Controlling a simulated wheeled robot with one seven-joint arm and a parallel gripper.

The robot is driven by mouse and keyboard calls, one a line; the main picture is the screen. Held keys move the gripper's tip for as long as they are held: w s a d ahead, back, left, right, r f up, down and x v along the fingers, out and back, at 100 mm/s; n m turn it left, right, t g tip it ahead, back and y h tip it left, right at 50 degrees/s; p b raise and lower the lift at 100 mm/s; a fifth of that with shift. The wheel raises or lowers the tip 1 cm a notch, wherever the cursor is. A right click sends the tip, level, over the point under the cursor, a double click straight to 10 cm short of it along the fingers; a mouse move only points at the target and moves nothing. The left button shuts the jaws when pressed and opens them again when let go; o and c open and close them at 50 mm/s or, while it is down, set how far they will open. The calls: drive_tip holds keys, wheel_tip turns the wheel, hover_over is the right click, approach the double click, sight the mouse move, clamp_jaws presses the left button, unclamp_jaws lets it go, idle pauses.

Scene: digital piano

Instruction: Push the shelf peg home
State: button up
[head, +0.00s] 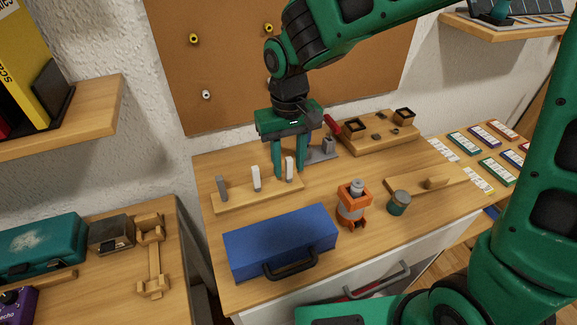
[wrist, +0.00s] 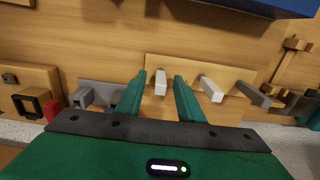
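A narrow wooden board (head: 238,197) lies on the table with three upright pegs in a row. The left one is a grey peg (head: 222,188), the middle one a white peg (head: 256,178), and the right one a white peg (head: 289,168). My gripper (head: 291,172) points down at the right white peg, with its green fingers apart. In the wrist view, this peg (wrist: 160,82) stands between the fingertips, with a gap visible on each side. The middle white peg (wrist: 211,89) and grey peg (wrist: 252,94) stand beside the fingers. How deep each peg sits is unclear.
A blue case (head: 280,240) lies in front of the board. An orange-and-grey device (head: 353,205) and a small lidded jar (head: 399,202) stand to its right. A grey fixture (head: 325,150) and a wooden block board (head: 378,133) are behind my gripper. Another board with a wooden piece (head: 434,183) lies right.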

drive_tip(key=shift+f, duration=0.3)
clamp_jaws()
drive_tip(key=shift+r, duration=0.1)
